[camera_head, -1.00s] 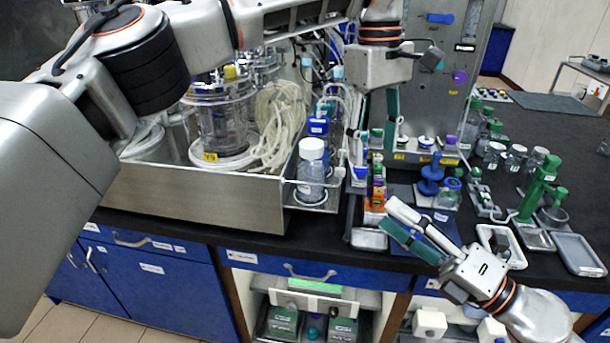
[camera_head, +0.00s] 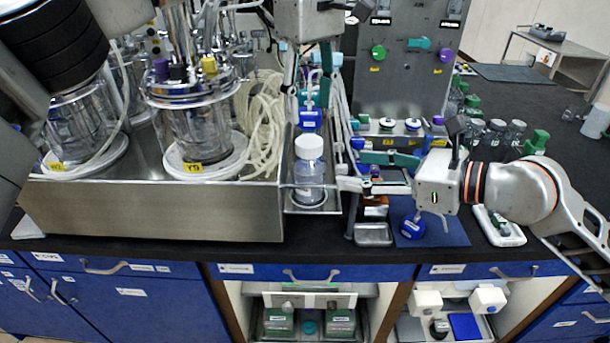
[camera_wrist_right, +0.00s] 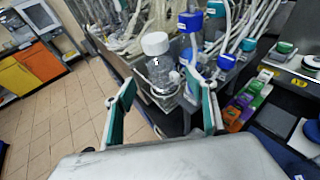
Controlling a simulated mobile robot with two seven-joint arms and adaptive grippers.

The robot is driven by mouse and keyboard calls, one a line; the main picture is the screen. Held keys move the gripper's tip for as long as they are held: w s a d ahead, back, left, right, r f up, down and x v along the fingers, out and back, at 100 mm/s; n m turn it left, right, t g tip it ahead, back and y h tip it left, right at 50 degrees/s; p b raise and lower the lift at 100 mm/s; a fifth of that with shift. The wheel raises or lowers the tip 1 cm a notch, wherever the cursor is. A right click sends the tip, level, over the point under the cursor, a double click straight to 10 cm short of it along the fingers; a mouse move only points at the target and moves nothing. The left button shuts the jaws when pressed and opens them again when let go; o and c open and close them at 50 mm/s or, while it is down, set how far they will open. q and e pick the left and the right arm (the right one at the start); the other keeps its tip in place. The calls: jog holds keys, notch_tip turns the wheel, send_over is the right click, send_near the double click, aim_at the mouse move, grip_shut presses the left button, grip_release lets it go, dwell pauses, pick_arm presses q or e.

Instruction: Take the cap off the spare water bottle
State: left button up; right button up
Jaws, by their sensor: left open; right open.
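A clear bottle (camera_head: 309,186) with a white cap (camera_head: 309,147) stands upright in a small metal tray at the bench front. The cap is on. In the right wrist view the bottle (camera_wrist_right: 163,78) and cap (camera_wrist_right: 155,43) appear between my right fingers. My right gripper (camera_head: 350,171) is open, its fingers pointing left toward the bottle from its right side; they look empty, and whether they touch it is unclear. My left gripper (camera_head: 307,75) is open and points down above and behind the cap, its fingertips partly lost among tubes and bottles.
A steel-sided bench tray (camera_head: 150,212) with glass bioreactor vessels (camera_head: 195,125) and coiled tubing (camera_head: 265,115) is left of the bottle. A blue-capped bottle (camera_head: 310,118) stands close behind. A blue mat (camera_head: 450,232) and an empty metal dish (camera_head: 374,234) lie to the right.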

aim_at(323, 166)
jog(key=x, duration=1)
jog(key=shift+w+a+f, duration=0.15)
jog(key=shift+w+a, duration=0.05)
jog(key=shift+a, duration=0.1)
grip_shut()
pick_arm(q)
jog(key=m, duration=0.4)
jog(key=shift+f, duration=4.05)
